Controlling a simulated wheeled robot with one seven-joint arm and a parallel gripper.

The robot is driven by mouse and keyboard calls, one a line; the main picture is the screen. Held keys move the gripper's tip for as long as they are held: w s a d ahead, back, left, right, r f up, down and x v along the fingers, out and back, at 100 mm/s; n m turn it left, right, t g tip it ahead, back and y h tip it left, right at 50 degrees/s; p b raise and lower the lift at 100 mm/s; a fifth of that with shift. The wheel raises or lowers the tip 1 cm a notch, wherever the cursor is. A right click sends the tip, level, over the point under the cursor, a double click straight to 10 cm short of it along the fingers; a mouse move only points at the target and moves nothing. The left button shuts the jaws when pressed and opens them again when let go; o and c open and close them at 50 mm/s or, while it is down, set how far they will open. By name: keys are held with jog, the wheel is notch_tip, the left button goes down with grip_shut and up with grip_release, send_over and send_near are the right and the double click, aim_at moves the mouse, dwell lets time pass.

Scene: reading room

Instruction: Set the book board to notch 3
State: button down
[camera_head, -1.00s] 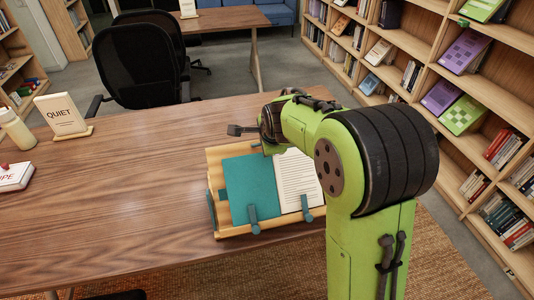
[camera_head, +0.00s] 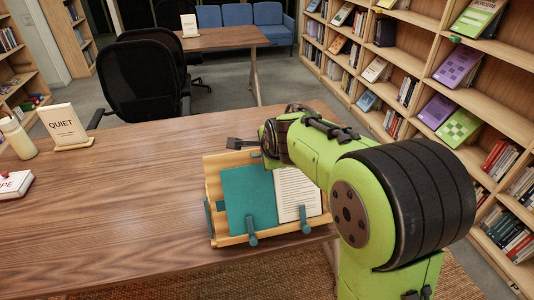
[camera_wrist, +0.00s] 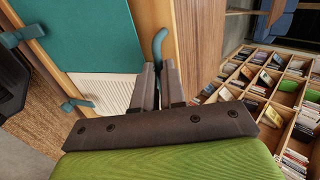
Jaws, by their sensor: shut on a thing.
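The book board (camera_head: 209,180) is a light wooden stand on the near right part of the desk, tilted, with an open book on it. The book has a teal left side (camera_head: 248,196) and a white printed page (camera_head: 297,193). Teal clips (camera_head: 251,225) hold its lower edge. In the wrist view, the board's wooden edge (camera_wrist: 153,18) runs beside a curved teal hook (camera_wrist: 159,45). My gripper (camera_wrist: 157,72) is shut on this teal hook at the board's edge. The notches and the board's back are hidden, so I cannot tell the notch.
The wooden desk (camera_head: 120,205) is clear left of the board. A QUIET sign (camera_head: 66,127), a bottle (camera_head: 18,138) and a red-and-white box (camera_head: 14,183) stand at far left. A black chair (camera_head: 145,80) is behind the desk. Bookshelves (camera_head: 440,85) line the right.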

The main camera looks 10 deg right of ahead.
jog(key=shift+s+f, duration=0.2)
jog(key=shift+f, duration=0.15)
jog(key=c, duration=1.5)
grip_release()
jog(key=o, duration=0.3)
jog(key=shift+r, duration=0.1)
jog(key=p+v, duration=0.3)
jog(key=v, duration=1.2)
jog(key=shift+r, duration=0.4)
jog(key=shift+s, duration=0.1)
